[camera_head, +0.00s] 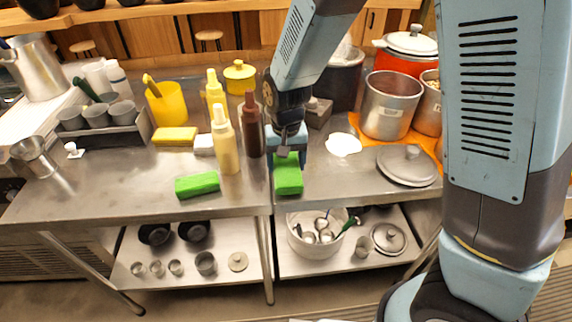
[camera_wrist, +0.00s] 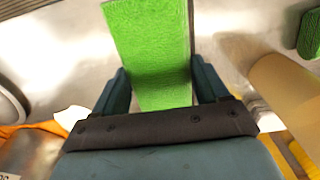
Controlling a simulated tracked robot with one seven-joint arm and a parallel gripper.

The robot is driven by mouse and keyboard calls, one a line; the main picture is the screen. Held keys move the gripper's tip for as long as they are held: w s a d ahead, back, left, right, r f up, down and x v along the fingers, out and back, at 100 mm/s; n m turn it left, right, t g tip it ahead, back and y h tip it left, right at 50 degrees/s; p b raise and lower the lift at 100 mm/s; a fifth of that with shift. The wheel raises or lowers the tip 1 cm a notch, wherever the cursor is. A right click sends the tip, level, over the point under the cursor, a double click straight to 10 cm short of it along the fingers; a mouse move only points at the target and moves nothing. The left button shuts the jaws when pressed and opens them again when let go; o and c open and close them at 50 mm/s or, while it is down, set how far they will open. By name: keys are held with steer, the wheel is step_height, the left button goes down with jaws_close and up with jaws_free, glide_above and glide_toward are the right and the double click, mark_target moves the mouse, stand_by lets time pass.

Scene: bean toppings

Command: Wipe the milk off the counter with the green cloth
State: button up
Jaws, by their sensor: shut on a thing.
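A green cloth (camera_head: 288,178), looking like a thick oblong pad, is between the fingers of my gripper (camera_head: 288,153), at the front part of the counter. In the wrist view the green cloth (camera_wrist: 150,45) runs out between the two fingers of my gripper (camera_wrist: 160,88), which is shut on it. I cannot tell whether the cloth touches the counter. The white milk puddle (camera_head: 343,145) lies on the steel counter (camera_head: 325,185) to the right of my gripper. Part of the milk (camera_wrist: 70,116) shows at the left in the wrist view.
A second green pad (camera_head: 197,185) lies to the left. A yellow bottle (camera_head: 225,145) and a brown bottle (camera_head: 251,125) stand close left of my gripper. A steel pot (camera_head: 388,105) on an orange cloth and a lid (camera_head: 407,165) are right of the milk.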

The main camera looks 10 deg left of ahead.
mark_target(287, 164)
steer(key=shift+r, duration=1.85)
steer(key=o, duration=0.4)
steer(key=c, duration=0.4)
steer(key=shift+o, duration=0.2)
